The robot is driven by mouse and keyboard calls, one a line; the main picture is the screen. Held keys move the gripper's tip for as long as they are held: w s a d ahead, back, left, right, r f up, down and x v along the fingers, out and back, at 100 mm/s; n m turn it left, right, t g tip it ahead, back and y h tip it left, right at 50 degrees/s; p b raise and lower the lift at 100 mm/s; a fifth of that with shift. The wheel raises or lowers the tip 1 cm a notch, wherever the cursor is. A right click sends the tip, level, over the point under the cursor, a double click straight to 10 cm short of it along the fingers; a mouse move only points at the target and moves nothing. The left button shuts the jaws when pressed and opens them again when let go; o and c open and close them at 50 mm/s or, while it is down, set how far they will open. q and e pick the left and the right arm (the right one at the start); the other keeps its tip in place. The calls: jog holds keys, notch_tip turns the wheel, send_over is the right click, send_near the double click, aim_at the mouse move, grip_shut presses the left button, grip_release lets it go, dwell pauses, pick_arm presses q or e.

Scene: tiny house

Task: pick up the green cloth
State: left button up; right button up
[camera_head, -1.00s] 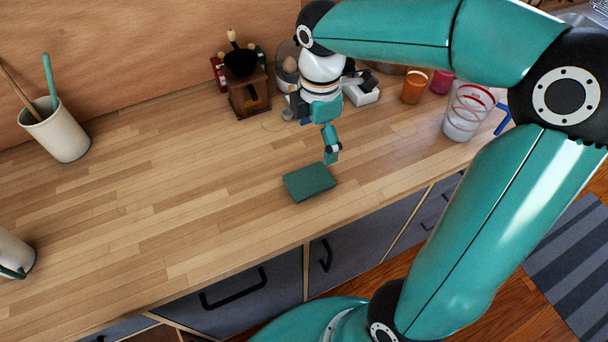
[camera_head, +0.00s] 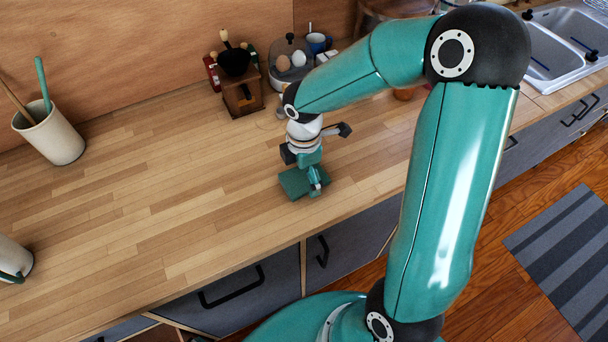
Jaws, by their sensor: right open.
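The green cloth (camera_head: 294,184) is a small, flat, folded square on the wooden counter (camera_head: 180,205), near its front edge. My right gripper (camera_head: 315,189) points down at the cloth's right part and hides some of it. Its fingers are open, with their tips at or just above the cloth; whether they touch it I cannot tell. My left gripper is not in the picture.
A wooden coffee grinder (camera_head: 240,90) and an egg cooker with eggs (camera_head: 290,62) stand at the back. A utensil crock (camera_head: 50,135) stands at the left. The counter left of the cloth is clear. A sink (camera_head: 570,45) is at the far right.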

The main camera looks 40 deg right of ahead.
jog(key=shift+f, duration=0.15)
jog(key=shift+c, duration=0.2)
jog(key=c, duration=0.7)
jog(key=shift+c, duration=0.2)
